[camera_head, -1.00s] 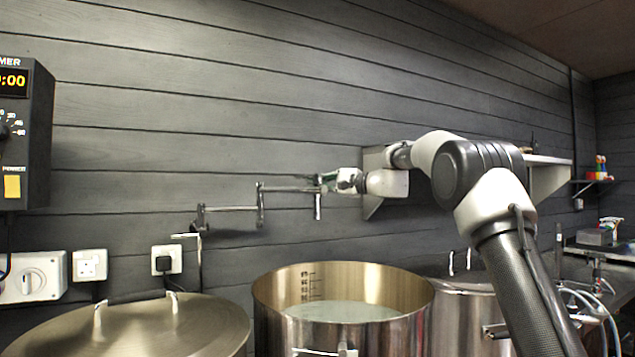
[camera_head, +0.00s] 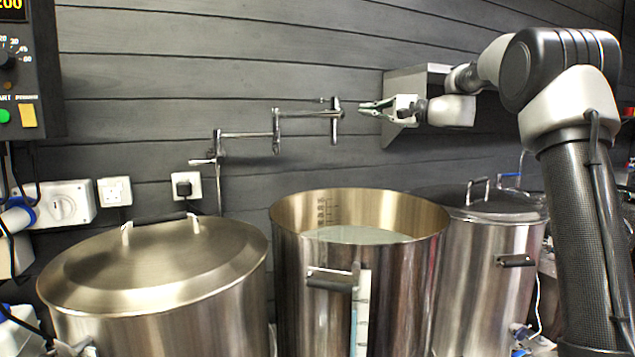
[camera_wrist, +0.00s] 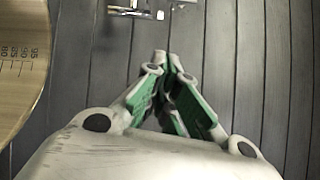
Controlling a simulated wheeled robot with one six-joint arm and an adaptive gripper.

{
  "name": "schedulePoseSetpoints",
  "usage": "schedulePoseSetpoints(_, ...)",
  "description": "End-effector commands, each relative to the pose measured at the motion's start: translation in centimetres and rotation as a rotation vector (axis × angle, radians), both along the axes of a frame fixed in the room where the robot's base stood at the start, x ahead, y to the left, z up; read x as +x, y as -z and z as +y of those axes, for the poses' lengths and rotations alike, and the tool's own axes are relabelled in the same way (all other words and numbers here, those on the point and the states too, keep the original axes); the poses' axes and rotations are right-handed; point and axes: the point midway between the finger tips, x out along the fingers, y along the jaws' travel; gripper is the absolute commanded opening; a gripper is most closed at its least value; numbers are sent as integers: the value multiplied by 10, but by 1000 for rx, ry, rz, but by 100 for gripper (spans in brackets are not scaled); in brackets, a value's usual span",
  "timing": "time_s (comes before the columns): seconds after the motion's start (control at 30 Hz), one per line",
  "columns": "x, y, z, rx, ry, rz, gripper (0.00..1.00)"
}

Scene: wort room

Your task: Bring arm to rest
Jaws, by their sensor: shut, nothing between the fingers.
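My gripper (camera_head: 366,108) is raised in front of the dark plank wall in the head view, just right of the end of a jointed metal pot-filler arm (camera_head: 276,133). A small gap shows between them. In the wrist view my gripper (camera_wrist: 166,60) has its green-padded fingers brought together at the tips, with nothing held. My arm comes in from the right side of the head view, bent at the elbow, and reaches left above the pots.
An open steel pot (camera_head: 283,225) with pale liquid stands below my gripper. Lidded pots stand to its left (camera_head: 150,262) and right (camera_head: 478,205). A wall shelf (camera_head: 405,80) is behind my wrist. A timer box (camera_head: 35,60) hangs at the left.

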Motion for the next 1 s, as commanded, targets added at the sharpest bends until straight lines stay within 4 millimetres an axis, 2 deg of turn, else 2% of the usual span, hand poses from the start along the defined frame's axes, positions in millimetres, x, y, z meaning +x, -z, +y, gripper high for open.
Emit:
schedulePoseSetpoints(0.07, -21, 6, 7, -64, -5, 15, 0)
schedulePoseSetpoints(0.17, -70, 28, 17, -221, -20, 49, 0)
schedulePoseSetpoints(0.27, -140, 65, 18, -439, -45, 93, 0)
schedulePoseSetpoints(0.33, -193, 93, 11, -601, -68, 114, 0)
schedulePoseSetpoints(0.4, -244, 122, -1, -759, -95, 130, 0)
schedulePoseSetpoints(0.47, -287, 145, -14, -893, -120, 137, 0)
schedulePoseSetpoints(0.5, -315, 161, -25, -983, -140, 139, 0)
schedulePoseSetpoints(0.6, -381, 199, -55, -1203, -190, 136, 0)
schedulePoseSetpoints(0.7, -433, 231, -85, -1396, -243, 121, 0)
schedulePoseSetpoints(0.83, -473, 258, -114, -1570, -294, 100, 0)
schedulePoseSetpoints(1.0, -491, 272, -130, -1664, -322, 86, 0)
